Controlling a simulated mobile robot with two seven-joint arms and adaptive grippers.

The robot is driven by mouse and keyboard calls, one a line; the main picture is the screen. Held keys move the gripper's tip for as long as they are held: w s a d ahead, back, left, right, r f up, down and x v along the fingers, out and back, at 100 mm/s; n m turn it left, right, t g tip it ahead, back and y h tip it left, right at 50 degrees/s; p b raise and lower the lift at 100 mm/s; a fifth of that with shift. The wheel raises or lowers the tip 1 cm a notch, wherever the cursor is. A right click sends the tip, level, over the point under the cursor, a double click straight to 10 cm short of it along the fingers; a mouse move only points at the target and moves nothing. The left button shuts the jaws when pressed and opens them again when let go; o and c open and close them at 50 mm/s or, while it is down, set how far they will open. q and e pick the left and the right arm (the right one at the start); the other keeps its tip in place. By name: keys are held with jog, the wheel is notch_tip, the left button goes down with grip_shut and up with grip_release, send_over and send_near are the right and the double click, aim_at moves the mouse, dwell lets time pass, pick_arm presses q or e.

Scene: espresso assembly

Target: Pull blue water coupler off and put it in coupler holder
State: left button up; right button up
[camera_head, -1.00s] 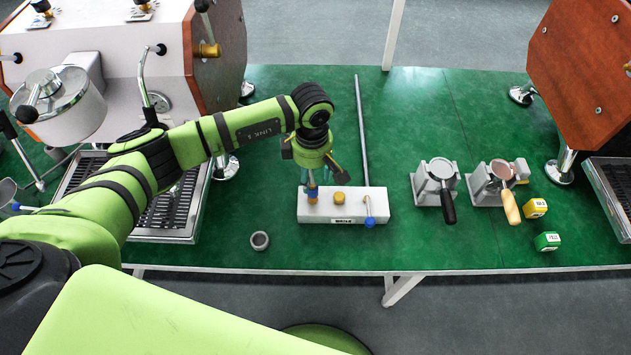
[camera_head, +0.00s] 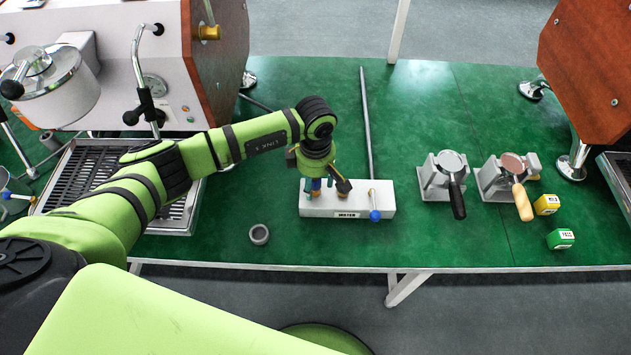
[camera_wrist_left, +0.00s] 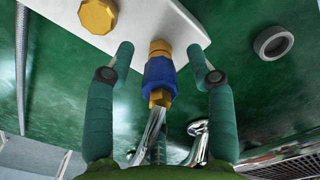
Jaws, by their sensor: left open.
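The blue water coupler (camera_wrist_left: 160,75) sits on a brass fitting of the white block (camera_wrist_left: 184,25), with a metal hose running from its other end. In the head view the coupler (camera_head: 316,185) is partly hidden by my left gripper (camera_head: 326,187). My left gripper (camera_wrist_left: 160,54) is open. In the wrist view its two green fingers stand on either side of the coupler, with a visible gap on each side. My right gripper is not in view. I cannot tell which thing is the coupler holder.
A brass cap (camera_wrist_left: 98,15) and a blue-handled valve (camera_head: 375,214) are on the same block. A grey ring (camera_head: 259,234) lies to its left on the green table. Two portafilters (camera_head: 455,187) (camera_head: 518,190) rest in stands to the right. The espresso machine (camera_head: 110,65) stands back left.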

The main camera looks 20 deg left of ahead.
pick_arm(q)
grip_shut()
jog(key=shift+r+p, duration=0.75)
jog(key=shift+r, duration=0.45)
dwell(0.7)
jog(key=shift+r+p, duration=0.35)
jog(key=shift+r, duration=0.3)
jog(key=shift+r+p, duration=0.3)
jog(key=shift+r, duration=0.4)
jog(key=shift+r, duration=0.1)
jog(key=shift+r+p, duration=0.7)
jog(key=shift+r, duration=0.7)
